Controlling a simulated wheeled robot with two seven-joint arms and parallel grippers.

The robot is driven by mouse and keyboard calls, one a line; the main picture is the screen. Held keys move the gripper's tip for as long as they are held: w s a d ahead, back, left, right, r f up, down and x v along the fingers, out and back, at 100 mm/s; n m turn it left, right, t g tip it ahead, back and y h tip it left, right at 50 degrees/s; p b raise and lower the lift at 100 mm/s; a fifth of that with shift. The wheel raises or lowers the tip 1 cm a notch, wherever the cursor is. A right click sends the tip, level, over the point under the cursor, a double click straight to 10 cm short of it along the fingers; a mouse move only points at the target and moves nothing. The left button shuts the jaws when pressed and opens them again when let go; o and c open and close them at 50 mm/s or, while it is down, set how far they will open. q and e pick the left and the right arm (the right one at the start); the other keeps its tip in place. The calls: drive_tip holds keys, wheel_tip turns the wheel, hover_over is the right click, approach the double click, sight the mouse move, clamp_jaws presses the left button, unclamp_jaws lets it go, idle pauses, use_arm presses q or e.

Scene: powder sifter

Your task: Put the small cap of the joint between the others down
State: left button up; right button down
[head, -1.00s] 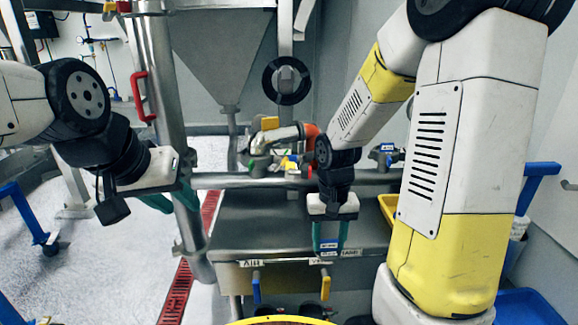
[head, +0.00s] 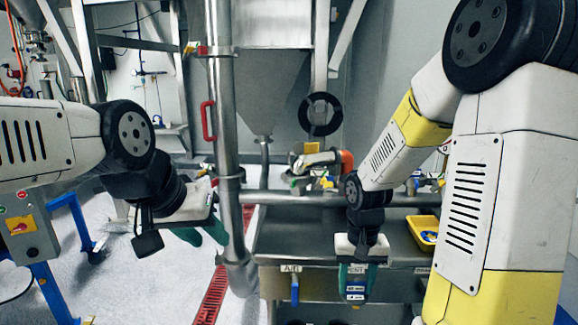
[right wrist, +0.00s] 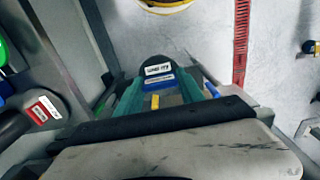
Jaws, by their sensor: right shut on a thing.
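My right gripper (head: 356,285) is just in front of the steel table's front edge, fingers pointing down. It is shut on a small dark cap (right wrist: 157,68) with a white lettered label and a blue band. In the head view the cap's blue-and-white labels (head: 355,293) show low between the teal fingers. The fingers also show in the right wrist view (right wrist: 153,92). My left gripper (head: 203,236) is open and empty beside the upright steel pipe, over the floor. I cannot make out the cap's underside or whether it touches anything.
The steel table (head: 285,245) has a rail behind it. Orange-and-grey fittings (head: 322,163) sit beyond the rail. A yellow tray (head: 423,230) holds small parts at right. A blue handle (head: 295,290) hangs under the AIR label. The upright pipe (head: 224,130) stands near my left gripper.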

drive_tip(key=w, duration=0.1)
drive_tip(key=w+f, duration=0.1)
drive_tip(key=shift+w+f, duration=0.25)
drive_tip(key=shift+w, duration=0.15)
drive_tip(key=w+f, duration=0.6)
drive_tip(key=w, duration=0.1)
drive_tip(key=shift+w+n, duration=0.15)
drive_tip(key=shift+n, duration=0.15)
drive_tip(key=shift+w+r, duration=0.1)
